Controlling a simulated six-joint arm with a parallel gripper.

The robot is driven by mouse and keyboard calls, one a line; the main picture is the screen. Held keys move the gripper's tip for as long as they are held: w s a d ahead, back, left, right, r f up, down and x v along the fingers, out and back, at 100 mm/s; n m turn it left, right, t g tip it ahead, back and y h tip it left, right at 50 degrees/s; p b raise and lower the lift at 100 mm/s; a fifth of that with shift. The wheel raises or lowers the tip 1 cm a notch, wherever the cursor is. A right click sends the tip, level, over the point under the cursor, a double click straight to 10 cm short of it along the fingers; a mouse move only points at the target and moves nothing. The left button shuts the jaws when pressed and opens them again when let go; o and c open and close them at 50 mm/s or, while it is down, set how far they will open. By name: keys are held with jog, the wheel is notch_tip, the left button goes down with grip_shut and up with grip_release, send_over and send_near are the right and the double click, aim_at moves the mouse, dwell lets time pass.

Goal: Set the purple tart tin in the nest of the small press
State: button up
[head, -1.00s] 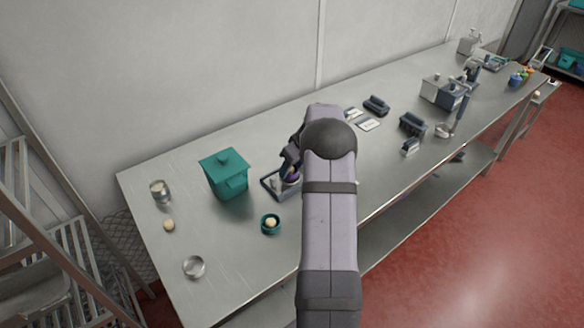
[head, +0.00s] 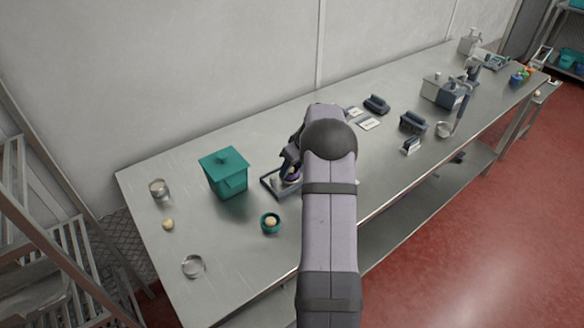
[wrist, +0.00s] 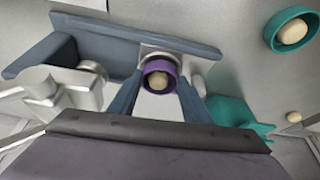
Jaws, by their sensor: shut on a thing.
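The purple tart tin (wrist: 158,66) holds a pale dough ball (wrist: 157,81). It sits between the fingertips of my gripper (wrist: 160,88), which is shut on it. The small press (wrist: 200,45) has a dark blue-grey base and silver metal parts. The tin is at the silver nest (wrist: 155,49) of the press; whether it rests in it or hangs just above, I cannot tell. In the head view my gripper (head: 291,165) is at the press (head: 270,184), and my arm hides much of both.
A teal lidded box (head: 227,175) stands left of the press. A teal tin with dough (head: 270,222) is in front. A metal cup (head: 159,189), a dough ball (head: 168,224) and a metal ring (head: 193,266) lie farther left. Dark brushes (head: 413,122) lie to the right.

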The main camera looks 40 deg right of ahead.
jog(key=shift+f+b, duration=0.35)
jog(key=shift+b, duration=0.05)
dwell(0.4)
jog(key=o, duration=1.1)
jog(key=shift+o, duration=0.6)
jog(key=shift+r, duration=0.15)
jog(key=shift+r+p, duration=1.95)
jog(key=shift+r, duration=1.45)
